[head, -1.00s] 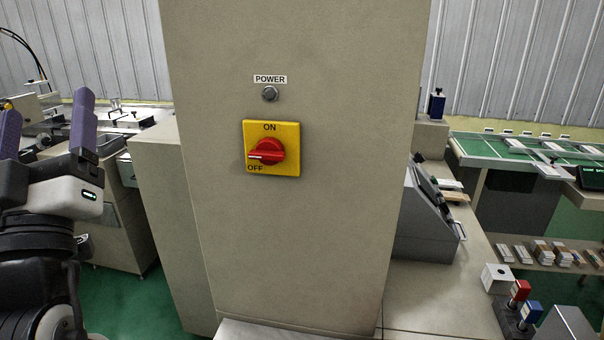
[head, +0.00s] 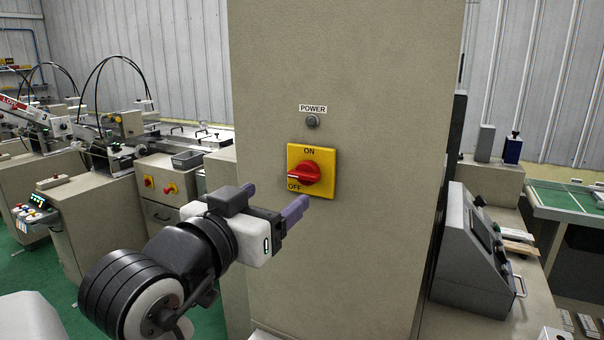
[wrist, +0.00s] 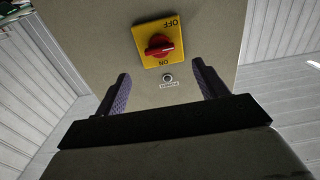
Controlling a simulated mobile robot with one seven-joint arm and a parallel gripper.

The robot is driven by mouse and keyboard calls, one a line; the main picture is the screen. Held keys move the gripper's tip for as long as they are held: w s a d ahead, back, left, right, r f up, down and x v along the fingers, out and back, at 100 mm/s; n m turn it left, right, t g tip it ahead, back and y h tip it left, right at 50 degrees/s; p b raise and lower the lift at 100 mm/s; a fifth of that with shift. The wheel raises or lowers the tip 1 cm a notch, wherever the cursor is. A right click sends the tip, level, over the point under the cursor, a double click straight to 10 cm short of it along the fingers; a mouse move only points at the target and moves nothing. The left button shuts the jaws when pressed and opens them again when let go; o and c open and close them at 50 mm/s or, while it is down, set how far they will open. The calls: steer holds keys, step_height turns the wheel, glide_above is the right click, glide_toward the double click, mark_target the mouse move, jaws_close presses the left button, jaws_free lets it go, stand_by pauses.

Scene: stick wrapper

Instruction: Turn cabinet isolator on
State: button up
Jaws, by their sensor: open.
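The isolator is a red rotary knob (head: 306,173) on a yellow square plate (head: 328,152), on the front of a beige cabinet (head: 370,230). ON is printed at the plate's top and OFF at its lower left. The knob's white mark points left, toward OFF. In the wrist view the knob (wrist: 160,46) and plate (wrist: 145,32) appear upside down, beyond the fingers. My gripper (head: 272,198) is open and empty, with purple fingers apart, left of and slightly below the plate. It appears clear of the knob. In the wrist view my gripper (wrist: 162,88) spans the POWER lamp's position.
A round grey POWER lamp (head: 312,121) sits above the plate, under its label. A sloped grey console (head: 475,255) stands right of the cabinet. Machines with black hoses (head: 110,130) stand at left.

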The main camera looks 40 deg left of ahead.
mark_target(301, 178)
steer(key=p+x, duration=0.2)
steer(key=x, duration=0.7)
steer(key=shift+w+p, duration=0.1)
steer(key=shift+p, duration=0.2)
steer(key=c, duration=1)
